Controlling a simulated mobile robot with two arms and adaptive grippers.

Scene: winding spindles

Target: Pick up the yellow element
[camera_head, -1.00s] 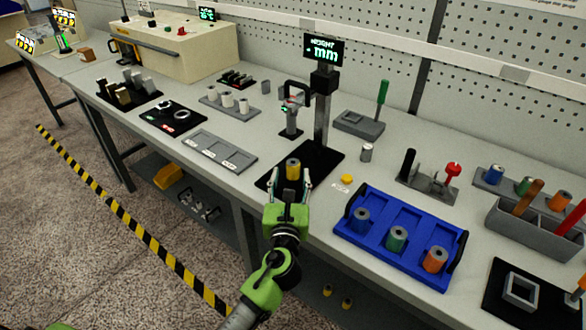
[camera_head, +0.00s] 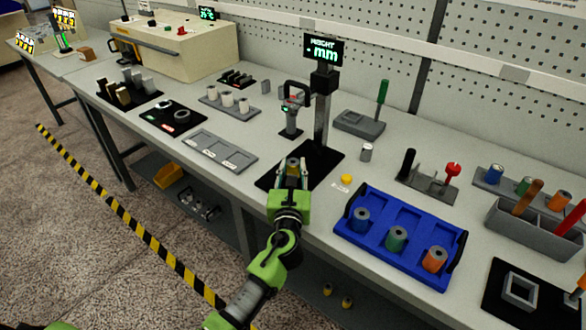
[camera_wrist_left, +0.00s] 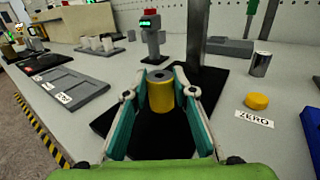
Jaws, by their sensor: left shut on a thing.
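The yellow element (camera_head: 293,164) is a short upright cylinder with a dark hole in its top. It is at the black base plate (camera_head: 322,166) of the height gauge. I cannot tell whether it touches the plate. My left gripper (camera_head: 293,172) has its fingers on both sides of it and is shut on it. In the left wrist view the yellow element (camera_wrist_left: 160,92) sits between the fingertips of my left gripper (camera_wrist_left: 160,97), its top clear of them. My right gripper is not in view.
The gauge column (camera_head: 322,110) with its "HEIGHT mm" display stands just behind. A yellow button (camera_head: 346,178) labelled ZERO is to the right. A grey tray (camera_head: 245,163) lies to the left.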

